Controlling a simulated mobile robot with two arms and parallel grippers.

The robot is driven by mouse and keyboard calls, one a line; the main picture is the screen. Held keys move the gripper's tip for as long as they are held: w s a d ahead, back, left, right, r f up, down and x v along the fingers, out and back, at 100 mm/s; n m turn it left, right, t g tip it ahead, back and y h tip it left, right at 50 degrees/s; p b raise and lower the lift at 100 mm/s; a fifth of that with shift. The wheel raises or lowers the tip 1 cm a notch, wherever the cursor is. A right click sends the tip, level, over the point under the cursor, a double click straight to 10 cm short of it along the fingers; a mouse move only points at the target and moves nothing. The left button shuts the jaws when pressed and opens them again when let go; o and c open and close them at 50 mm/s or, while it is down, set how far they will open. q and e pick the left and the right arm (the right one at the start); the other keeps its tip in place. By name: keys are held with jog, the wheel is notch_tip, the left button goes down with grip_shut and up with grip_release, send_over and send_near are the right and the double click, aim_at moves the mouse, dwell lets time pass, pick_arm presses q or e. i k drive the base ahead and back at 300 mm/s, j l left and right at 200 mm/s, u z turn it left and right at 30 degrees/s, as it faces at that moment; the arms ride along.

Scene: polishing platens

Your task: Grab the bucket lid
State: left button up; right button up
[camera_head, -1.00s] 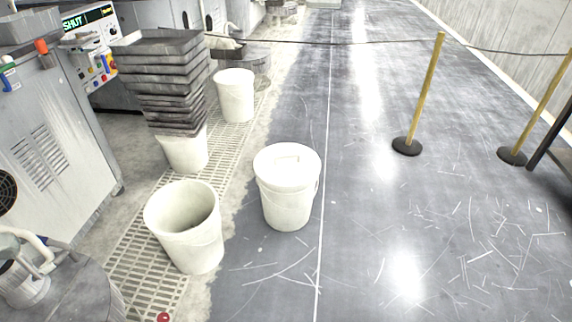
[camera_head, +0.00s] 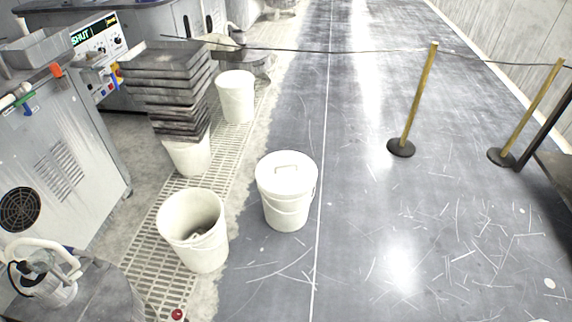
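The bucket lid (camera_head: 286,178) is white and round with a raised handle on top. It sits on a white bucket (camera_head: 288,212) standing on the dark floor near the middle of the head view. The bucket's wire handle hangs at its front. Neither of my grippers shows in the head view, so nothing of mine is seen near the lid.
An open white bucket (camera_head: 211,257) with something inside stands on the floor grating left of the lidded one. Stacked grey trays (camera_head: 170,85) rest on another bucket (camera_head: 190,157). A grey machine (camera_head: 70,150) stands left. Rope posts (camera_head: 418,100) stand right; the floor between is clear.

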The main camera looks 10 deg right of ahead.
aim_at(284, 173)
jog(key=i+l+u, duration=0.1)
jog(key=i+l, duration=0.2)
jog(key=i, duration=0.2)
jog(key=i+l+u, duration=0.1)
jog(key=i+l, duration=0.2)
jog(key=i, duration=0.25)
jog(key=i+l+u, duration=0.1)
jog(key=i+l, duration=0.25)
jog(key=i, duration=0.15)
